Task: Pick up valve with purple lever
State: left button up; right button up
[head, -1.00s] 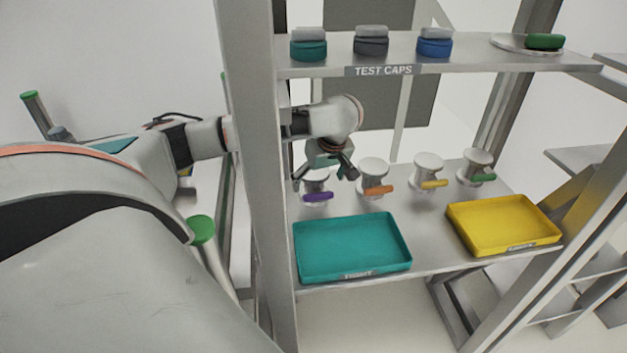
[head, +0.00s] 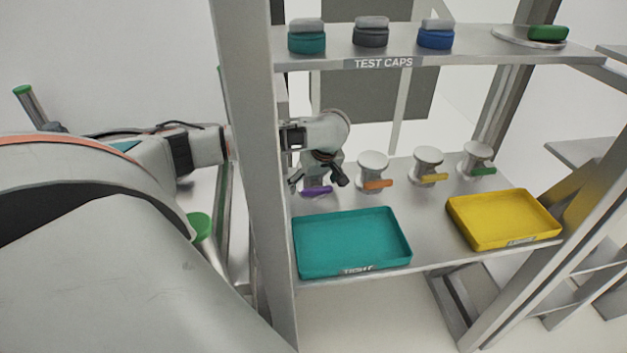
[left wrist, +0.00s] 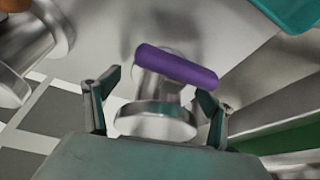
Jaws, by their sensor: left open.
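The valve with the purple lever (head: 316,190) stands at the left end of the row of valves on the lower shelf. My left gripper (head: 318,181) is directly over it and hides most of its body in the head view. In the left wrist view the valve's round metal top (left wrist: 155,122) lies between the two open fingers (left wrist: 158,108), with the purple lever (left wrist: 176,66) just beyond them. A small gap shows beside the top, so the fingers do not appear closed on it. My right gripper is not in view.
Valves with orange (head: 374,172), yellow (head: 429,166) and green (head: 478,159) levers stand to the right. A teal tray (head: 352,272) and a yellow tray (head: 505,242) lie in front. A shelf post (head: 250,180) stands close left of the gripper. Caps (head: 371,34) sit on the upper shelf.

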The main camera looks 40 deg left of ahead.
pick_arm(q)
jog(key=c, duration=2)
jog(key=shift+r, duration=0.1)
jog(key=s+d+r, duration=0.3)
jog(key=d+r, duration=0.1)
jog(key=d, duration=0.2)
jog(key=s+d+r, duration=0.3)
jog(key=d+r, duration=0.1)
jog(key=d, duration=0.2)
jog(key=shift+d, duration=0.3)
jog(key=shift+w, duration=0.1)
jog(key=shift+r, duration=2.95)
